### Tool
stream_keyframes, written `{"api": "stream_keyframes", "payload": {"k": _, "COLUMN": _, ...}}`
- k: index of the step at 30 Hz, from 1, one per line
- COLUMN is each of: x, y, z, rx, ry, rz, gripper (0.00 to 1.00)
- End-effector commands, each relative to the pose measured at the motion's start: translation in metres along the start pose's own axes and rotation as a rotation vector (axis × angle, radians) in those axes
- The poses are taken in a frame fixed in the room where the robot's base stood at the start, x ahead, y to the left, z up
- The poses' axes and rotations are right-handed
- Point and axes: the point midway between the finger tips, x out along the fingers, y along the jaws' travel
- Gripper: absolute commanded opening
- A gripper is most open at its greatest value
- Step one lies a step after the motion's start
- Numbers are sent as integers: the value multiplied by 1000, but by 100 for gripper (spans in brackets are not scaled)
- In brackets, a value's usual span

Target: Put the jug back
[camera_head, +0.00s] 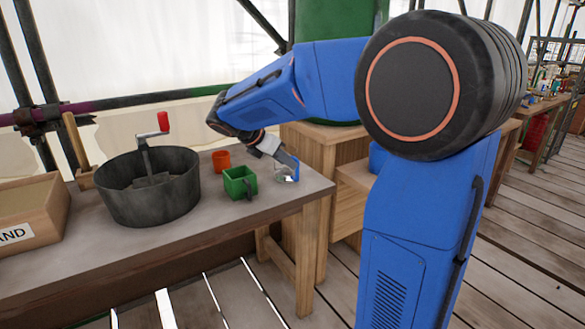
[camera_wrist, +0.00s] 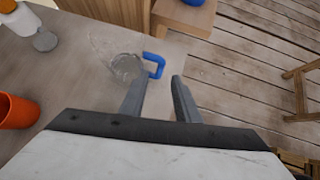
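A clear jug with a blue handle stands near the table's right end, its see-through body (camera_wrist: 125,66) and blue handle (camera_wrist: 157,65) plain in the wrist view. The clear jug (camera_head: 285,174) also shows in the head view, partly hidden by my gripper (camera_head: 283,163). In the wrist view my gripper (camera_wrist: 160,80) is open with nothing between its fingers. The blue handle lies just beyond the fingertips, between their lines; I cannot tell whether a finger touches the jug. A green jug (camera_head: 236,183) with a dark handle stands left of the clear one.
An orange cup (camera_head: 221,160) stands behind the green jug. A grey tub (camera_head: 150,200) with a red-handled crank (camera_head: 163,122) and a wooden sand box (camera_head: 28,215) fill the left of the table (camera_head: 225,235). A wooden cabinet (camera_head: 315,150) stands behind its right end.

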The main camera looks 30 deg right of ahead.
Motion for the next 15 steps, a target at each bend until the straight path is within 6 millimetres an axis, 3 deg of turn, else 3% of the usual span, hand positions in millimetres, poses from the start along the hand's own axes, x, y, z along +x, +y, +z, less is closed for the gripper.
{"api": "stream_keyframes", "payload": {"k": 6, "x": -32, "y": 1, "z": 0, "rx": -1, "ry": 0, "rz": 2, "gripper": 29}}
{"api": "stream_keyframes", "payload": {"k": 15, "x": -44, "y": -1, "z": 0, "rx": 4, "ry": 1, "rz": 0, "gripper": 29}}
